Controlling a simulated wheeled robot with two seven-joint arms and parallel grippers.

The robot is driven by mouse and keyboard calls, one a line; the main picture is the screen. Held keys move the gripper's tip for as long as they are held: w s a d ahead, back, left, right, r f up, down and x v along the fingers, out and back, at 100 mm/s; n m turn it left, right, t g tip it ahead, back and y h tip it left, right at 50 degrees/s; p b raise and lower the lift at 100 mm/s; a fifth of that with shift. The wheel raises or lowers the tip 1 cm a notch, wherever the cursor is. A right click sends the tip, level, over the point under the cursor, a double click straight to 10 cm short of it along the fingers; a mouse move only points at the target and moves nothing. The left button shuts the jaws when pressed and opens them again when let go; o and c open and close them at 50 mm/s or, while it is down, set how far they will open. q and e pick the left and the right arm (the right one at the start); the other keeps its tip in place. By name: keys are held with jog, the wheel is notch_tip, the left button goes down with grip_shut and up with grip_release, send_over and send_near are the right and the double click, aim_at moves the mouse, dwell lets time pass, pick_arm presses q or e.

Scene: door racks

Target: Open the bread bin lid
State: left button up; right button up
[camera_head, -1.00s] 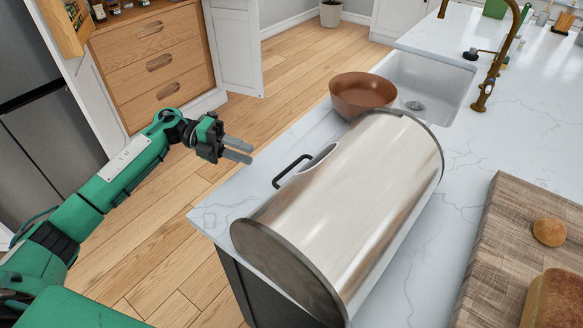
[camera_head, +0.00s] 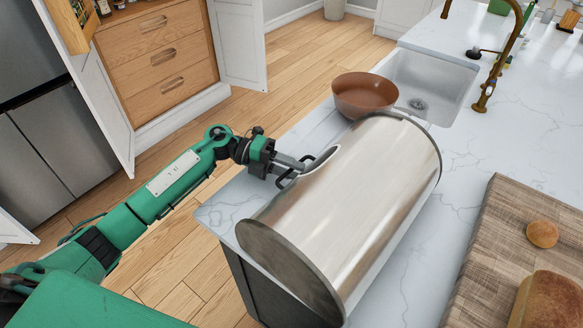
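The bread bin (camera_head: 350,215) is a silver cylinder with dark round ends, lying on the white marble counter. Its curved metal lid (camera_head: 335,185) looks closed, with a black bar handle (camera_head: 296,170) on the side facing my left arm. My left gripper (camera_head: 291,163) is at this handle, its fingers overlapping it in the picture. Whether the fingers are closed around the handle or only beside it, I cannot tell. My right gripper is not in view.
A brown bowl (camera_head: 364,95) sits behind the bin, beside the sink (camera_head: 425,80) and brass faucet (camera_head: 488,75). A wooden board (camera_head: 490,240) on the right carries a bun (camera_head: 542,233) and a loaf (camera_head: 545,300). Floor left of the counter is open.

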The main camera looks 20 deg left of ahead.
pick_arm(q)
grip_shut()
jog(key=shift+r, duration=0.15)
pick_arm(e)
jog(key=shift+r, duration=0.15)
